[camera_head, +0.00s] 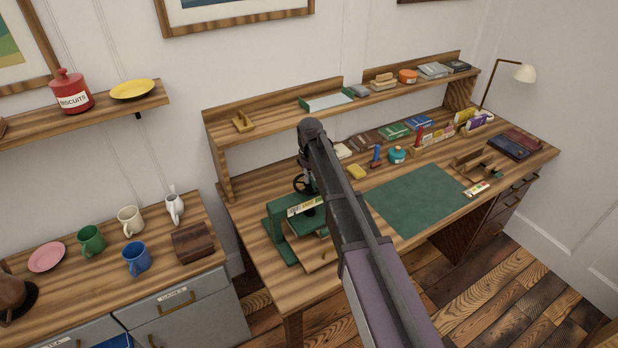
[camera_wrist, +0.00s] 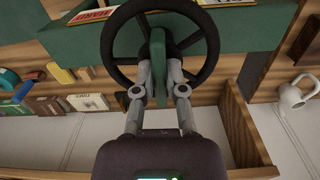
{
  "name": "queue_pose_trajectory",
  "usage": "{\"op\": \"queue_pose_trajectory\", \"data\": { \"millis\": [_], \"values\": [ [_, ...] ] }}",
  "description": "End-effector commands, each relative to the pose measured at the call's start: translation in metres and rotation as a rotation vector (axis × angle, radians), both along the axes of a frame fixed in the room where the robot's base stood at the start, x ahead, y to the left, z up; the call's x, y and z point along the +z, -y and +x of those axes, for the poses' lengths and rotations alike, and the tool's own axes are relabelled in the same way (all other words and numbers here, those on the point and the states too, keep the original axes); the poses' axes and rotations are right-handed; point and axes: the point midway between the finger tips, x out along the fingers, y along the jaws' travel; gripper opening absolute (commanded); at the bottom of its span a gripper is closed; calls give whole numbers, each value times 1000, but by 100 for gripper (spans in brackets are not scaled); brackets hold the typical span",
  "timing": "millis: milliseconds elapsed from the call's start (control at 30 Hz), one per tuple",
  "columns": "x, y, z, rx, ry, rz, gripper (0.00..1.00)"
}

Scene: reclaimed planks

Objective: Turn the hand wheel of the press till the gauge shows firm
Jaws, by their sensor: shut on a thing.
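The green press (camera_head: 275,210) stands on the desk's left front part, partly behind my arm. Its black hand wheel (camera_head: 299,184) shows just left of my arm, and from close up in the wrist view (camera_wrist: 108,45). My gripper (camera_wrist: 158,62) is shut on the wheel's green bar, one finger on each side. A pale gauge strip (camera_head: 304,206) runs across the press top. In the wrist view it is upside down, with a red-edged end (camera_wrist: 85,17) that seems to read HARD. The wheel hides its middle, and I cannot make out the pointer.
A desk shelf (camera_head: 270,118) rises behind the press. A green mat (camera_head: 415,198) lies to the right. A cabinet at left holds mugs and a wooden box (camera_head: 193,243).

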Motion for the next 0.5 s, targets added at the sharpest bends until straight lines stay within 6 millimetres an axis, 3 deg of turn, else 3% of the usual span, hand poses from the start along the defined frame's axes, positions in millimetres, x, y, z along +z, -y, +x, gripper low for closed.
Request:
{"op": "queue_pose_trajectory", "data": {
  "millis": [500],
  "values": [
    [-1,0,-3,-252,-7,0,0]
  ]
}}
